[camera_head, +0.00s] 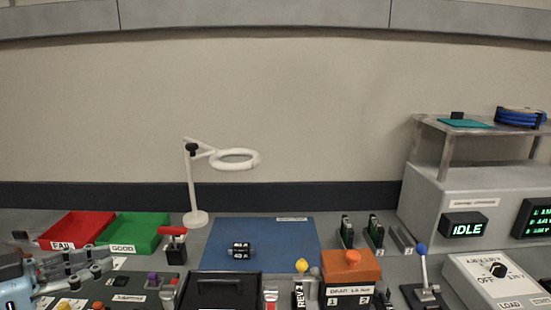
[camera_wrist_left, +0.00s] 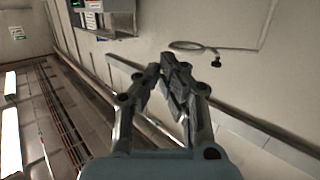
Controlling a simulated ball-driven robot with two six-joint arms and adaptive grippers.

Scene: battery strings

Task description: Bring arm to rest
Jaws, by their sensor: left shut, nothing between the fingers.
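My left gripper (camera_head: 102,264) is low at the left edge in the head view, in front of the red and green trays. Its fingers are shut with nothing between them. In the left wrist view, the closed fingertips (camera_wrist_left: 160,72) meet against a background of wall and floor. My right gripper is in neither view. A dark battery block (camera_head: 241,250) lies on the blue mat (camera_head: 285,262), well to the right of the left gripper.
The red FAIL tray (camera_head: 75,225) and green GOOD tray (camera_head: 135,231) are behind the left gripper. A white ring-lamp stand (camera_head: 191,185), a red-handled switch (camera_head: 174,240), a black box (camera_head: 226,288) and an orange bin (camera_head: 350,268) stand to the right. A grey IDLE tester (camera_head: 430,205) is far right.

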